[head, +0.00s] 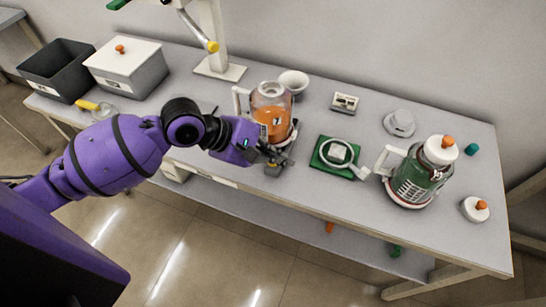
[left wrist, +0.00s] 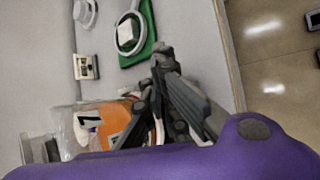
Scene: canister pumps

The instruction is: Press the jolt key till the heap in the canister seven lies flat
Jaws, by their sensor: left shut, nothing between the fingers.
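A clear canister with orange contents (head: 270,118) stands near the table's front edge, upright, with a handle on its left. In the left wrist view the canister (left wrist: 103,113) bears a label reading 7. The top of the orange heap looks sloped, but its exact shape is hard to tell. My left gripper (head: 274,166) is shut and empty, low in front of the canister's base; its fingers (left wrist: 162,56) also show in the left wrist view. The jolt key cannot be made out clearly; the gripper covers the front of the base. My right gripper is not in view.
Right of the canister lies a green mat (head: 321,160) with a white ring-shaped item. A canister with green contents (head: 418,180) stands further right. A white bowl (head: 294,80) and a small display box (head: 345,102) are behind. Bins stand far left.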

